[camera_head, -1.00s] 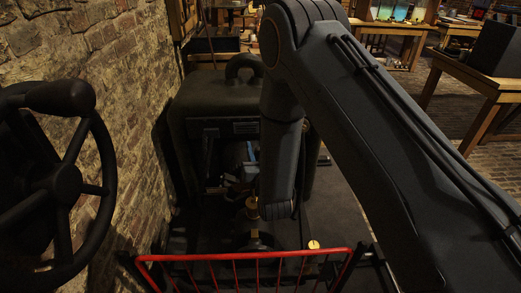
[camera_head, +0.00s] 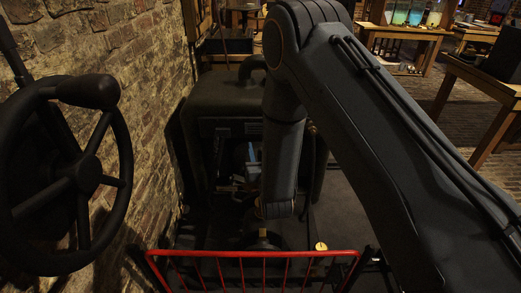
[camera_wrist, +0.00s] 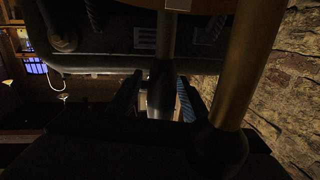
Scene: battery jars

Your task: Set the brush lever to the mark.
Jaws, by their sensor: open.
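My gripper (camera_wrist: 158,97) is open in the wrist view, its two dark, bluish fingers apart. A dark handle grip (camera_wrist: 161,88) on a paler shaft stands between the fingers; it looks like the brush lever, with a gap to each finger hard to judge in the dark. In the head view a blue-grey piece (camera_head: 252,152), seemingly a finger, shows beside my arm in front of the black machine (camera_head: 222,98). My forearm hides most of the gripper and lever there. I cannot make out the mark.
A brass rod with a black ball (camera_wrist: 221,146) stands close right of the fingers. A red railing (camera_head: 250,254) crosses in front of the machine. A black handwheel (camera_head: 85,175) and brick wall (camera_head: 150,110) lie left. A wooden table (camera_head: 480,85) stands right; floor between is clear.

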